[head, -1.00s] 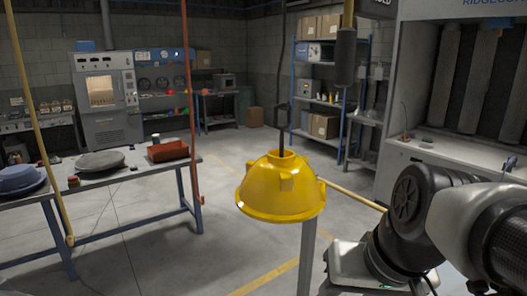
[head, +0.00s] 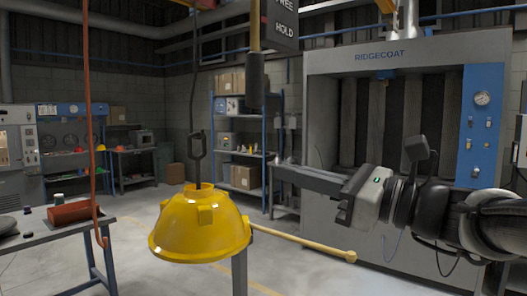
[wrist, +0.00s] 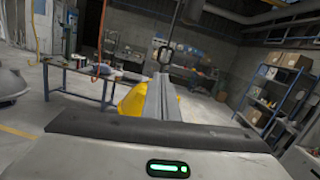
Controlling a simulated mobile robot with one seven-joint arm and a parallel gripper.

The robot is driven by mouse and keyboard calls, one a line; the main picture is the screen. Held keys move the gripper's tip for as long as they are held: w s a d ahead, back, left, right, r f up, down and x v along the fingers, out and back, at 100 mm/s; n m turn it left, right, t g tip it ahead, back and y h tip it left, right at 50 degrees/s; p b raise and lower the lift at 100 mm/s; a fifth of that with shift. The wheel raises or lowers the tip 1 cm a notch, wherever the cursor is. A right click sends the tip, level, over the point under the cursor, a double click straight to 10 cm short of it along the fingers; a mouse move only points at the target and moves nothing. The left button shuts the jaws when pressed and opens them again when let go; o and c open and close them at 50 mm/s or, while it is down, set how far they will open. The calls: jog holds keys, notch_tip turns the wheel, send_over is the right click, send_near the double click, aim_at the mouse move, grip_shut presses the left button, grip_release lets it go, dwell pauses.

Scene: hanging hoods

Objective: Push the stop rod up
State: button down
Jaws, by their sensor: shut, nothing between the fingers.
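A vertical rod with a thick black grip (head: 254,72), apparently the stop rod, hangs at the top middle of the head view. It is beside a dark sign (head: 282,22) reading FREE and HOLD. My gripper (head: 279,170) points left, below and slightly right of the grip, apart from it in the picture. Its fingers are shut and empty; they also show in the wrist view (wrist: 160,82). A yellow hood (head: 200,228) hangs from a dark hook (head: 197,145) left of my gripper. It is partly hidden behind my fingers in the wrist view. The rod is not clear in the wrist view.
A yellow bar with a ball end (head: 310,242) reaches right from beside the hood, below my gripper. A red pole (head: 88,110) hangs at left by a table (head: 60,237). Blue shelving (head: 245,140) stands behind; a grey booth (head: 335,110) is at right.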

jog(key=w+a+r+m+t+p, duration=0.1)
jog(key=w+a+r+m, duration=0.1)
jog(key=w+a+r, duration=0.2)
jog(key=shift+w+a+r+t+y, duration=0.3)
jog(key=shift+w+r, duration=1.2)
jog(key=shift+r, duration=0.8)
